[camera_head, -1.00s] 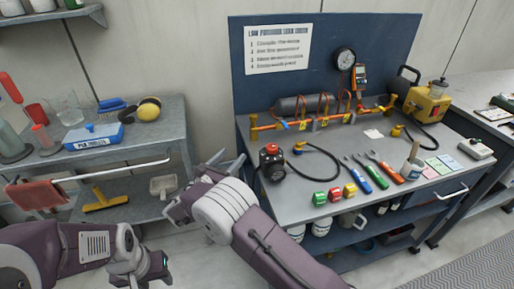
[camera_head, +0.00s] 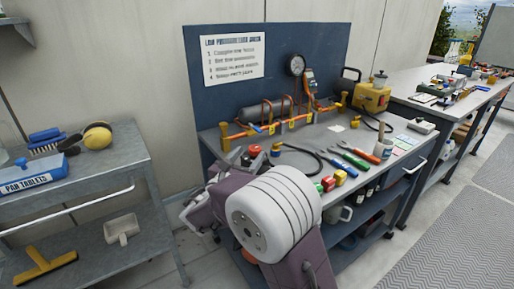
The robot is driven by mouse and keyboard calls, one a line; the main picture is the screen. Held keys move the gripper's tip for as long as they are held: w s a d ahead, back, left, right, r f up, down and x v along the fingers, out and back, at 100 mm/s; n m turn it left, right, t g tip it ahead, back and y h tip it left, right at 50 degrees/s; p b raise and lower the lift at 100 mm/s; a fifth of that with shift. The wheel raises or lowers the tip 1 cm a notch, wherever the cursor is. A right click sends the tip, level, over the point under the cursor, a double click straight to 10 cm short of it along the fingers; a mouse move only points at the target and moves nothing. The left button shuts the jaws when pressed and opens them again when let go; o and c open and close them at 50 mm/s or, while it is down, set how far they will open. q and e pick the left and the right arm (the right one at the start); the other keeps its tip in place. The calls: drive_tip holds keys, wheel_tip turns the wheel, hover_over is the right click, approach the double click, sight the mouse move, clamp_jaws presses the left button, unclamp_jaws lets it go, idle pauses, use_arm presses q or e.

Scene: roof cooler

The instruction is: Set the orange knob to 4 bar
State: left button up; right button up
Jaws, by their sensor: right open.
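An orange-red knob (camera_head: 254,150) sits near the left front of the blue-framed bench; my right arm hides most of what is below it. A round gauge (camera_head: 297,65) with a black rim stands at the back against the blue board; its reading is too small to tell. My right gripper (camera_head: 190,213) is open, in front of the bench's left end. It is to the left of and nearer than the knob, apart from it. My own wrist covers part of the gripper. My left gripper is out of the picture.
An orange pipe (camera_head: 272,126) runs along the bench back. Several tools, small coloured blocks (camera_head: 328,183) and a black hose (camera_head: 300,150) lie on the bench. A yellow device (camera_head: 371,97) stands at the right. A grey shelf cart (camera_head: 120,158) stands left, with floor between.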

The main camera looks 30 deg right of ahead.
sight(257, 146)
drive_tip(key=b+x, duration=0.1)
drive_tip(key=x, duration=0.6)
drive_tip(key=shift+s+f, duration=0.15)
drive_tip(key=shift+w+d, duration=0.35)
drive_tip(key=shift+d, duration=0.05)
clamp_jaws()
